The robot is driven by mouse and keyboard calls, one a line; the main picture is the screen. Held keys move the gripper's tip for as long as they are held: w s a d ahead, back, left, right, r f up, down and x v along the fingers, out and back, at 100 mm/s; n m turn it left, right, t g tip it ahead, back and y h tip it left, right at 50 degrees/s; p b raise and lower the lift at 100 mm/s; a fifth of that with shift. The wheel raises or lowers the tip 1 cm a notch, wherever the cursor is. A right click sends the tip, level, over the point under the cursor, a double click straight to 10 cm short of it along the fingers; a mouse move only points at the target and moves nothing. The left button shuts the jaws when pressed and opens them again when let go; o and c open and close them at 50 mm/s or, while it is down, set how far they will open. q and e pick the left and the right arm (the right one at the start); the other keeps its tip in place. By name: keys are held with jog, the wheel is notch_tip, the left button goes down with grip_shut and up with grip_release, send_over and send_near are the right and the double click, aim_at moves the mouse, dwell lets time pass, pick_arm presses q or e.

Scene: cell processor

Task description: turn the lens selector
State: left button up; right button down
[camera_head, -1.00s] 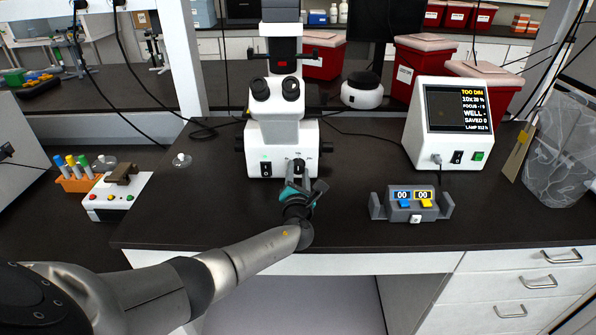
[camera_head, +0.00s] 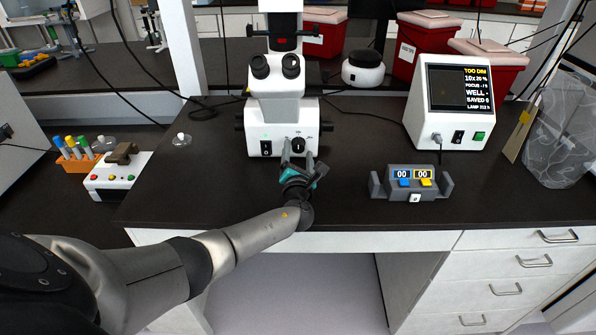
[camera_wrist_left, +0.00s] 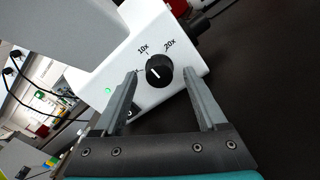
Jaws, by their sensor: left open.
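The lens selector is a black knob with a white pointer line (camera_wrist_left: 158,70) on the white microscope base (camera_head: 262,118), marked 10x and 20x in the left wrist view. In that view the pointer slants up and left, toward a mark left of the 10x. In the head view the knob (camera_head: 298,145) shows on the front of the base, just past my fingertips. My left gripper (camera_head: 297,157) is open, and in the left wrist view its fingers (camera_wrist_left: 160,85) stand on either side of the knob, apart from it. My right gripper is not in view.
A green light and a power switch (camera_head: 266,150) sit left of the knob. A grey counter with two "00" displays (camera_head: 411,184) stands to the right. A white monitor box (camera_head: 420,107) reads TOO DIM and 10x. The black bench between is clear.

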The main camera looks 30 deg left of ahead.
pick_arm(q)
jog(key=p+v, duration=0.3)
jog(key=v, duration=1.1)
jog(key=shift+s, duration=0.2)
dwell(0.8)
